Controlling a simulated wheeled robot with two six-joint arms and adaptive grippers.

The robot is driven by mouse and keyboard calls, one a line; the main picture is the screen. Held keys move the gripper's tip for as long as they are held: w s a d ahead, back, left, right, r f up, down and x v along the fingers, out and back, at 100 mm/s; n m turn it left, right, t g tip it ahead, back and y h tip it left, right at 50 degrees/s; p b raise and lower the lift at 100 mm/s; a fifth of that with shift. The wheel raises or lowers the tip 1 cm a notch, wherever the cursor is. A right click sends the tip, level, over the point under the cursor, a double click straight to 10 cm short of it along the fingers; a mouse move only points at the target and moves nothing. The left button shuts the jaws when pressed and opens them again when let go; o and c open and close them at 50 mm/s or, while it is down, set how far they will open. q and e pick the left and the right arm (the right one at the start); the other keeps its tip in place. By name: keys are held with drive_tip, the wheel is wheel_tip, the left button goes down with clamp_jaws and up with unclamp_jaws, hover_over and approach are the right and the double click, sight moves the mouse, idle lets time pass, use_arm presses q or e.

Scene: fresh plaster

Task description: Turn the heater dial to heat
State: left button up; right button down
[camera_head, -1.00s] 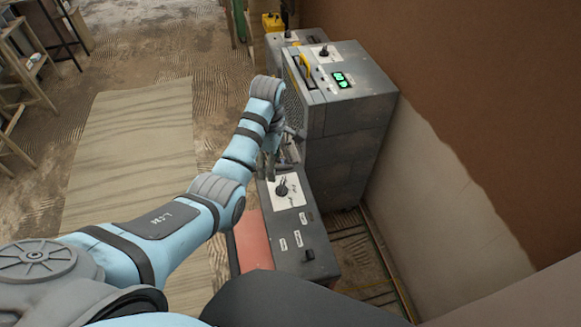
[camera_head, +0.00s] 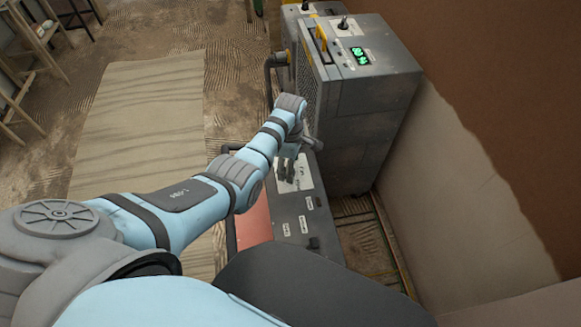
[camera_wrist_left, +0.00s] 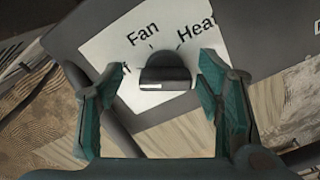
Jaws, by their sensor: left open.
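The heater dial (camera_wrist_left: 165,70) is a dark rounded knob on a white label plate, seen in the left wrist view. The words "Fan" and part of "Heat" show above it; a third word at its left is mostly hidden. A pale mark shows on the knob's lower left edge. My left gripper (camera_wrist_left: 158,85) is open, with one finger on each side of the dial, apart from it in the picture. In the head view, my left gripper (camera_head: 289,165) is over the label plate (camera_head: 303,178) and hides the dial. My right gripper is not in view.
The grey heater (camera_head: 290,215) with a red side panel sits low against a tall grey cabinet (camera_head: 360,110) with a green display. A plastered wall (camera_head: 440,190) rises at the right. A pale mat (camera_head: 140,120) and open floor lie at the left.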

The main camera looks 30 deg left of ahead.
use_arm(q)
drive_tip(key=shift+s+r, duration=0.2)
drive_tip(key=shift+s, duration=0.2)
drive_tip(key=shift+c, duration=0.4)
drive_tip(key=c, duration=1.1)
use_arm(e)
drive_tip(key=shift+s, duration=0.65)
